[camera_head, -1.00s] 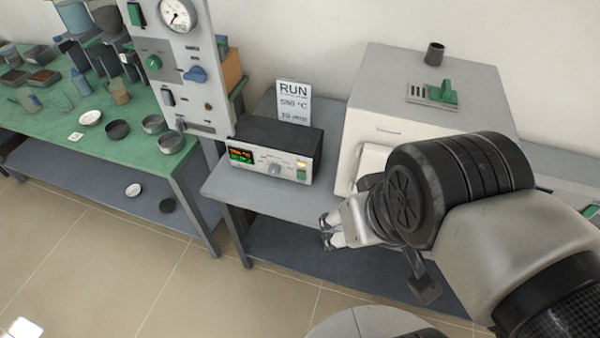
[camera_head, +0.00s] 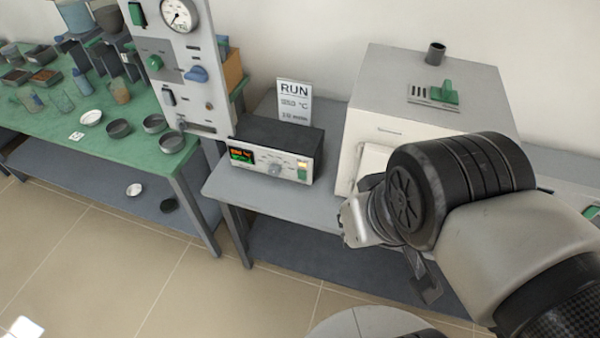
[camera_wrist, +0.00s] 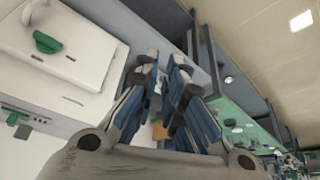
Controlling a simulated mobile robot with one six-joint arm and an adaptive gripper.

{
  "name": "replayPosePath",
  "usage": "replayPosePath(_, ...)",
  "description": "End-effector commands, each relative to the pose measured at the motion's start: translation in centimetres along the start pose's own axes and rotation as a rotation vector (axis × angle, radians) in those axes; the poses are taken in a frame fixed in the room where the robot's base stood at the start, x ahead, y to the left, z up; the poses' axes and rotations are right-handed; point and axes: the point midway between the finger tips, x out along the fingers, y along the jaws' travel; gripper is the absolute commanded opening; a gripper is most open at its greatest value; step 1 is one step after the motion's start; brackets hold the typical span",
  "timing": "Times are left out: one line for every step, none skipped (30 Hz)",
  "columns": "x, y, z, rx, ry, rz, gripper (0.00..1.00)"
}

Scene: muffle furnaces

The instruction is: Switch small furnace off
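The small furnace (camera_head: 365,130) is a pale box on the grey bench, with a green knob (camera_head: 445,92) on top. In the wrist view its white front (camera_wrist: 75,65) has a green handle (camera_wrist: 47,42). Left of it sits a dark control box (camera_head: 275,135) with a lit red and green display (camera_head: 241,156), a grey knob (camera_head: 274,170), and a green switch (camera_head: 302,175) below a glowing amber lamp. My gripper (camera_wrist: 165,75) is open and empty, its fingertips apart. In the head view it hangs before the furnace, right of the control box, fingers mostly hidden.
A sign (camera_head: 294,103) reading RUN stands behind the control box. A tall grey panel (camera_head: 195,105) with a gauge and knobs rises to its left. A green table (camera_head: 60,125) with dishes is farther left. The bench front (camera_head: 265,195) is clear.

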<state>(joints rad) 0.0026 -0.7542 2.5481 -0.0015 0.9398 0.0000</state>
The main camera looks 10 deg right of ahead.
Motion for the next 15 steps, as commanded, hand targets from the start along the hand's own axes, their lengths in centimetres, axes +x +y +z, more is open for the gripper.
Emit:
replayPosePath(0.0, 0.0, 0.0, 0.0, 0.0, 0.0, 0.04)
replayPosePath(0.0, 0.0, 0.0, 0.0, 0.0, 0.0, 0.02)
replayPosePath(0.0, 0.0, 0.0, 0.0, 0.0, 0.0, 0.0)
replayPosePath(0.0, 0.0, 0.0, 0.0, 0.0, 0.0, 0.0)
replayPosePath(0.0, 0.0, 0.0, 0.0, 0.0, 0.0, 0.0)
replayPosePath(0.0, 0.0, 0.0, 0.0, 0.0, 0.0, 0.0)
replayPosePath(0.0, 0.0, 0.0, 0.0, 0.0, 0.0, 0.0)
replayPosePath(0.0, 0.0, 0.0, 0.0, 0.0, 0.0, 0.0)
replayPosePath(0.0, 0.0, 0.0, 0.0, 0.0, 0.0, 0.0)
replayPosePath(0.0, 0.0, 0.0, 0.0, 0.0, 0.0, 0.0)
replayPosePath(0.0, 0.0, 0.0, 0.0, 0.0, 0.0, 0.0)
replayPosePath(0.0, 0.0, 0.0, 0.0, 0.0, 0.0, 0.0)
replayPosePath(0.0, 0.0, 0.0, 0.0, 0.0, 0.0, 0.0)
replayPosePath(0.0, 0.0, 0.0, 0.0, 0.0, 0.0, 0.0)
replayPosePath(0.0, 0.0, 0.0, 0.0, 0.0, 0.0, 0.0)
